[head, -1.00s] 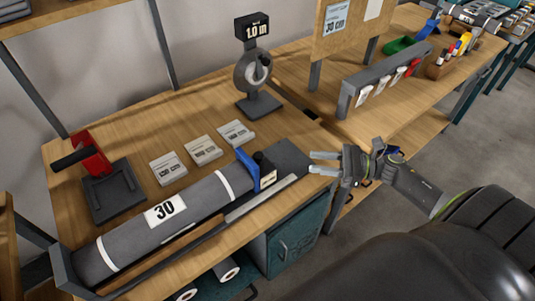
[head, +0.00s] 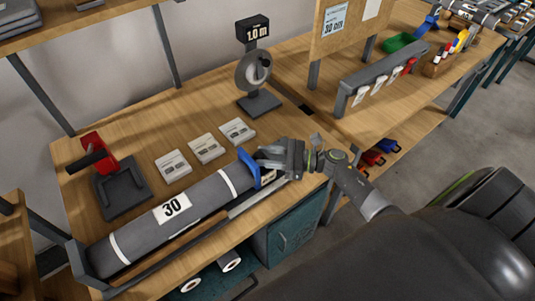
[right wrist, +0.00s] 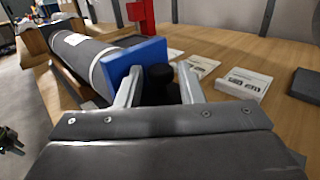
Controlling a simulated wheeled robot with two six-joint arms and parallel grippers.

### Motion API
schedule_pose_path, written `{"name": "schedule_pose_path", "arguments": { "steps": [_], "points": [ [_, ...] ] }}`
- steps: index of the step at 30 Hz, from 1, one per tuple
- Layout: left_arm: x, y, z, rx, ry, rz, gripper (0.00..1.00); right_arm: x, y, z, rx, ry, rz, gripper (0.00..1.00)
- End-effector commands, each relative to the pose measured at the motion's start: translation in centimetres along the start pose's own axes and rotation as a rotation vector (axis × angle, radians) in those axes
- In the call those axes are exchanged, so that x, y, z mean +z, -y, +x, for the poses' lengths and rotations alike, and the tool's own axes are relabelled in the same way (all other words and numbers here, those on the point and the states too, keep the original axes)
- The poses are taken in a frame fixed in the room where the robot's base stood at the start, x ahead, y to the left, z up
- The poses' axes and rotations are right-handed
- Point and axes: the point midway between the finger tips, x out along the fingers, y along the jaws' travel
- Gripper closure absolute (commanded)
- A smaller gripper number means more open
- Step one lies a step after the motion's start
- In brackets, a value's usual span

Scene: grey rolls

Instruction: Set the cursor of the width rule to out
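The width rule (head: 262,197) is a grey strip along the front of the large grey roll (head: 200,210), which is labelled 30. Its blue cursor (head: 248,167) stands near the roll's right end. In the right wrist view, the cursor shows as a blue plate (right wrist: 133,65) with a black knob (right wrist: 160,78) beside it. My right gripper (head: 264,156) is at the cursor. Its two fingers are apart, one on each side of the knob, with gaps visible. In the head view, my gripper covers the knob and part of the rule. My left gripper is not in view.
Several white cards (head: 206,148) lie behind the roll. A dial stand marked 1.0 m (head: 257,85) and a black stand with a red part (head: 118,185) are further back. A second bench (head: 430,85) with a hook rail is at right.

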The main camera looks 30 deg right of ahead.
Motion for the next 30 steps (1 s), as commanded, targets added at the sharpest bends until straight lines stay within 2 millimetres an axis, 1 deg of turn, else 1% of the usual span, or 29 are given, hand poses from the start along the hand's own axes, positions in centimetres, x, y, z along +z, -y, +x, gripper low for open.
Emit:
{"name": "schedule_pose_path", "arguments": {
  "steps": [3, 4, 9, 12, 17, 20, 24, 30],
  "points": [
    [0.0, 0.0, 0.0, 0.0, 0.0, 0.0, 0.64, 0.0, 0.0, 0.0, 0.0, 0.0, 0.0, 0.66],
    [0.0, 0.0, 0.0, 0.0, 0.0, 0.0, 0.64, 0.0, 0.0, 0.0, 0.0, 0.0, 0.0, 0.67],
    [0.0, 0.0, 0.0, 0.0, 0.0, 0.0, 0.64, 0.0, 0.0, 0.0, 0.0, 0.0, 0.0, 0.89],
    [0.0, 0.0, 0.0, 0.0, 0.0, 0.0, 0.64, 0.0, 0.0, -0.1, 0.0, 0.0, 0.0, 1.0],
    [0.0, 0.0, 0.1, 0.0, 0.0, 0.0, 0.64, -0.1, 0.1, -0.1, 0.0, 0.0, 0.0, 1.0],
    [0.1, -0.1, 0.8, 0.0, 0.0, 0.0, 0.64, -0.3, 0.5, -0.5, -0.001, -0.001, -0.002, 1.0],
    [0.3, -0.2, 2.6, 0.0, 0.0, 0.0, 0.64, -0.8, 1.8, -1.8, -0.002, -0.003, -0.003, 1.0],
    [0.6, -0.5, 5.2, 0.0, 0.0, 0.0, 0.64, -0.8, 3.8, -3.9, -0.001, -0.003, -0.004, 1.0]
  ]
}}
